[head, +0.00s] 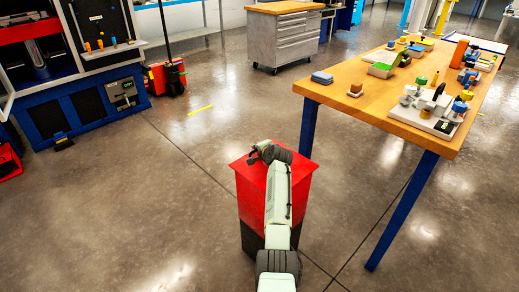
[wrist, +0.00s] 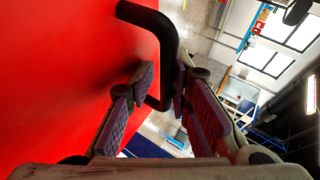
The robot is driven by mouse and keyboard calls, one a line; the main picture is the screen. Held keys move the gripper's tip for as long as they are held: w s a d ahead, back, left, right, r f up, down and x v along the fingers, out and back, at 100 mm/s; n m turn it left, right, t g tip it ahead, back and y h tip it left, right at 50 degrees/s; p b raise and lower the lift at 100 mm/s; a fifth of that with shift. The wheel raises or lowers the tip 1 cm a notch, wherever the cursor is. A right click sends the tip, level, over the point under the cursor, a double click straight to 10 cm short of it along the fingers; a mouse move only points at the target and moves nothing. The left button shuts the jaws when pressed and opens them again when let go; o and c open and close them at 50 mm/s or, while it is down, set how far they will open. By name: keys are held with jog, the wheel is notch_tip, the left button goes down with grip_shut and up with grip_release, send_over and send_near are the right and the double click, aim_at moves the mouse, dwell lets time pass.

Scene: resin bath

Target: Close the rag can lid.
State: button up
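The red rag can (head: 254,205) stands on the floor in the head view, with a dark lower part. Its flat red lid (head: 303,169) lies over the top; the head view does not show clearly whether it sits fully down. In the wrist view, the lid's red surface (wrist: 55,70) fills the left side, and a bent black handle (wrist: 163,40) stands out from it. My gripper (head: 258,153) is above the lid. My arm hides part of the lid and can.
A wooden-topped table (head: 372,98) with blue legs and several small objects stands to the right. A grey drawer cabinet (head: 287,42) is at the back. A blue-framed machine (head: 85,105) is at the left. The floor around the can is open.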

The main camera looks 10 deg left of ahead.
jog(key=shift+s+d+r, duration=0.15)
jog(key=shift+s+r, duration=0.05)
jog(key=shift+s, duration=0.1)
jog(key=v, duration=1.1)
jog(key=shift+s+d, duration=0.1)
jog(key=shift+s, duration=0.05)
